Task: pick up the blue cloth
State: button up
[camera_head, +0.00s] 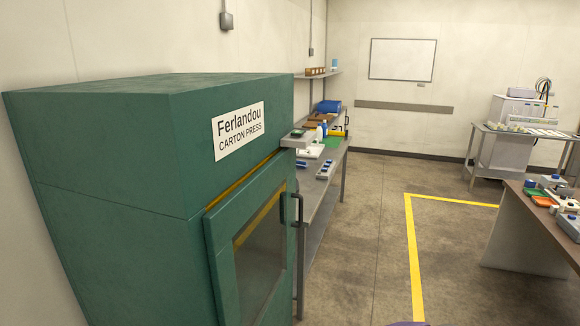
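I cannot make out a blue cloth for certain. A blue rounded object (327,106) lies at the far end of the steel bench (318,205) along the left wall; it is too small to tell what it is. Small blue items also show on the brown table (518,205) at the right, too small to tell apart. My gripper is not in view.
A tall green carton press (120,150) fills the left foreground, its handle (298,208) beside the bench. A steel table (490,130) with a machine (508,110) stands back right. The floor (365,240) between is clear, with a yellow line (412,245).

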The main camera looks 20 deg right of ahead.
aim_at(298, 163)
jog(key=i+l+z, duration=0.6)
jog(key=i, duration=0.25)
jog(key=i+l+z, duration=0.35)
jog(key=i, duration=0.55)
jog(key=i+j+z, duration=0.1)
jog(key=i+z, duration=0.2)
jog(key=i, duration=0.55)
jog(key=i+u, duration=0.1)
jog(key=i, duration=0.5)
jog(key=i+l+u, duration=0.1)
jog(key=i, duration=0.5)
jog(key=i+l+u, duration=0.1)
jog(key=i, duration=0.5)
jog(key=i+j+u, duration=0.1)
jog(key=i+u, duration=0.15)
jog(key=u, duration=0.15)
jog(key=i+u, duration=0.25)
jog(key=u, duration=0.2)
jog(key=i+l+u, duration=0.1)
jog(key=i+u, duration=0.3)
jog(key=i+l+u, duration=0.1)
jog(key=u, duration=0.3)
jog(key=i+u, duration=0.55)
jog(key=u, duration=0.25)
